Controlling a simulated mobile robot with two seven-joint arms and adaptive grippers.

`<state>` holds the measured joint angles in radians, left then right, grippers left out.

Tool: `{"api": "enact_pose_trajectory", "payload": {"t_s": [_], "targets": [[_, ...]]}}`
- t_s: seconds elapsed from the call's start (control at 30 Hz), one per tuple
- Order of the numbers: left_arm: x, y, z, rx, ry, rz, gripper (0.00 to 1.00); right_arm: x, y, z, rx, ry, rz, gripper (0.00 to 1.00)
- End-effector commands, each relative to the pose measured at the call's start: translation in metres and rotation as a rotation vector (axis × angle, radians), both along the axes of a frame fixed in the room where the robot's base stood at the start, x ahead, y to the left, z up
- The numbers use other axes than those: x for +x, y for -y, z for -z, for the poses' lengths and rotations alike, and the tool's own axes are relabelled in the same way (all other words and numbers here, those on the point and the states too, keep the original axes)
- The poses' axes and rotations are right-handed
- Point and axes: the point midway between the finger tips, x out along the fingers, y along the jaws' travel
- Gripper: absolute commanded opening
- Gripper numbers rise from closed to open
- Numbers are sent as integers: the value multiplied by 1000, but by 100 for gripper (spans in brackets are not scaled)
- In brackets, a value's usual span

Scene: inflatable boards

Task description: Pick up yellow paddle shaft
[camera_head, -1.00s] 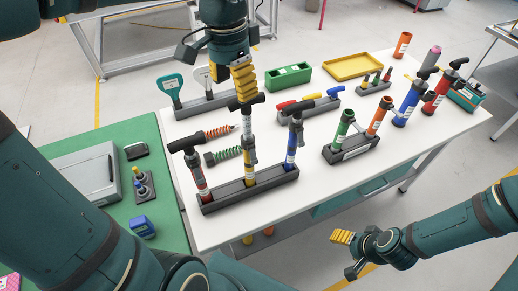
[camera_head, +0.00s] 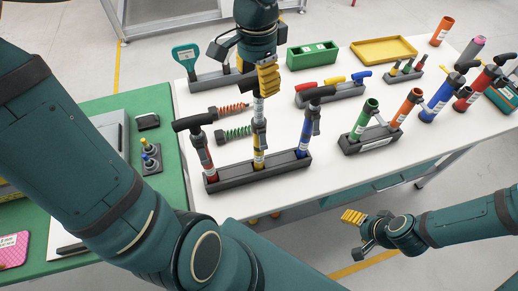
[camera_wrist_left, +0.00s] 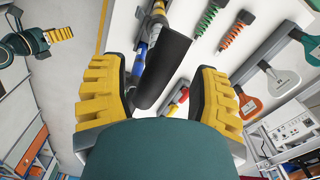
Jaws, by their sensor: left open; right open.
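The yellow paddle shaft (camera_head: 259,157) stands upright in the middle slot of a dark rack (camera_head: 222,184), with a black T-shaped handle on top. A red shaft (camera_head: 205,155) stands to its left and a blue shaft (camera_head: 304,135) to its right. My left gripper (camera_head: 250,80) is open at the handle of the yellow shaft and partly hides it. In the left wrist view the black handle (camera_wrist_left: 163,68) lies between the two yellow-padded fingers (camera_wrist_left: 160,92), with gaps on both sides. My right gripper (camera_head: 355,232) is open and empty, in front of the table.
Orange and green springs (camera_head: 234,133) lie behind the rack. A green box (camera_head: 312,56), a yellow tray (camera_head: 384,51) and a teal paddle (camera_head: 187,58) stand further back. A rack with green and orange tubes (camera_head: 370,141) is to the right. White tabletop (camera_head: 320,190) shows in front.

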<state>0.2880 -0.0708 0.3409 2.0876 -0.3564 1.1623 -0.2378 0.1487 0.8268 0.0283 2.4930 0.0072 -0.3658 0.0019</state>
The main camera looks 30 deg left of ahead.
Motion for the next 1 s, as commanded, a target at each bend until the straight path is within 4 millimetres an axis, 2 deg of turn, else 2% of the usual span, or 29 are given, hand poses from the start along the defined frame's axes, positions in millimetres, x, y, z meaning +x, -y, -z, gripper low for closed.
{"api": "enact_pose_trajectory", "payload": {"t_s": [0.33, 0.67, 0.7, 0.83, 0.87, 1.0], "targets": [[0, 4, 45, 0, -4, 1, 62, 0, 0, 5, -1, 0, 0, 64], [1, 4, 50, 0, -1, 1, 64, 0, 0, 5, -1, 0, 0, 64], [1, 4, 50, 0, -1, 1, 50, 0, 0, 5, -1, 0, 0, 64], [1, 4, 50, 0, -1, 1, 4, 0, 0, 5, -1, 0, 0, 64], [1, 4, 50, 0, -1, 1, 0, 0, 0, 5, -1, 0, 0, 64], [1, 4, 50, 0, -1, 1, 0, 0, 0, 5, -1, 0, 0, 64]]}}
